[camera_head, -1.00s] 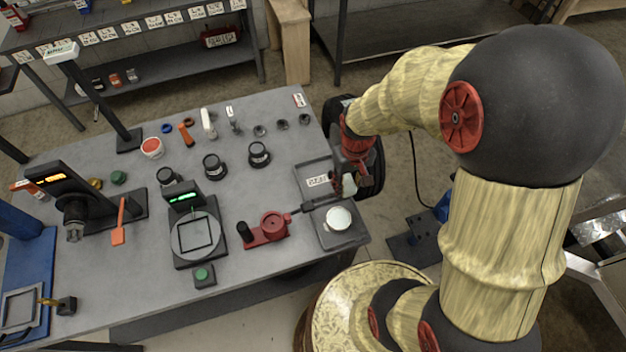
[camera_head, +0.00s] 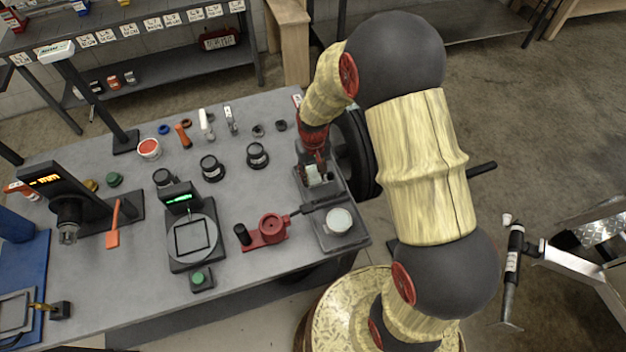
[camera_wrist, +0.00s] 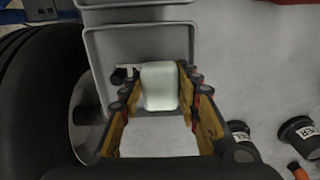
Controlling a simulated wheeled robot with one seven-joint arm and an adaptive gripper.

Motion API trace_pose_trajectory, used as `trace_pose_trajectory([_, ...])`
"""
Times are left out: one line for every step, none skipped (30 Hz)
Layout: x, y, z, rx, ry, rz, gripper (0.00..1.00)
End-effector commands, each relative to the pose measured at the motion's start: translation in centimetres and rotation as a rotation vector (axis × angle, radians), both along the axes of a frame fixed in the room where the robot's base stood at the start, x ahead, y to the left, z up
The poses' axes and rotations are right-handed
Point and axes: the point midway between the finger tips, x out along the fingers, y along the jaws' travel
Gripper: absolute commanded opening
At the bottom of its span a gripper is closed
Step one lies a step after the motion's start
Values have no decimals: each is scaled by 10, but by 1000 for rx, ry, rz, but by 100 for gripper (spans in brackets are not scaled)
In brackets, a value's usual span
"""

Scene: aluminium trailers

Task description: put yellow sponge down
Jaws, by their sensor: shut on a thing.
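No clearly yellow sponge shows; the thing in my gripper is a pale, greenish-white block with rounded edges (camera_wrist: 160,88). My gripper (camera_wrist: 158,82) is shut on it, with one finger on each side. In the head view my gripper (camera_head: 316,171) is at the right end of the grey table, over the shallow grey tray (camera_head: 335,190). In the wrist view the block lies within the outline of the tray (camera_wrist: 92,62). I cannot tell whether it touches the tray floor. The tray's label is partly hidden by the gripper and block.
A red fixture (camera_head: 270,229) and black weights (camera_head: 257,155) stand to the left. A black wheel (camera_head: 355,150) is close behind the table's right edge.

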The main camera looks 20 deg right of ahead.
Motion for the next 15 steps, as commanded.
trace_pose_trajectory([0, 1, -8, 0, 3, 1, 1])
trace_pose_trajectory([-1, 0, -13, 0, 4, 0, 1])
trace_pose_trajectory([-1, 0, -19, 0, 4, 0, 1])
trace_pose_trajectory([-1, 0, -24, 0, 3, 0, 1])
trace_pose_trajectory([-1, 0, -27, 0, 3, 0, 1])
trace_pose_trajectory([0, 0, -31, 0, 3, 0, 1])
trace_pose_trajectory([0, 0, -32, 0, 2, 0, 1])
trace_pose_trajectory([0, 0, -32, 0, 1, 0, 1])
trace_pose_trajectory([0, 0, -32, 0, 0, 1, 1])
trace_pose_trajectory([0, 0, -31, 0, 0, 1, 1])
trace_pose_trajectory([0, 0, -31, 0, 0, 1, 1])
trace_pose_trajectory([0, 0, -31, 0, 0, 1, 1])
trace_pose_trajectory([0, 0, -31, 0, 0, 1, 1])
trace_pose_trajectory([0, 0, -31, 0, 0, 1, 1])
trace_pose_trajectory([0, 0, -32, 0, 0, 1, 1])
